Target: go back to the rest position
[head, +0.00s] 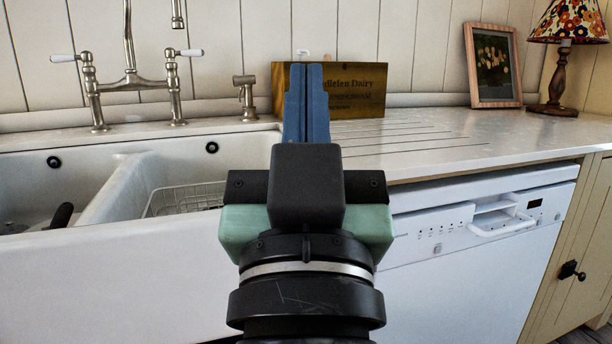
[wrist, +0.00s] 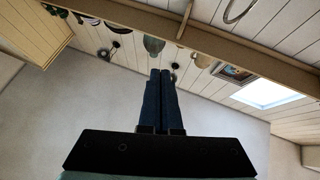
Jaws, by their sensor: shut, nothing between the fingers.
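My gripper (head: 307,70) stands in the middle of the head view, with its blue fingers pointing up and closed together. It is empty. The wrist view looks toward the ceiling and upper wall.
A white dishwasher (head: 470,260) is at right. The drainboard (head: 430,140) is clear.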

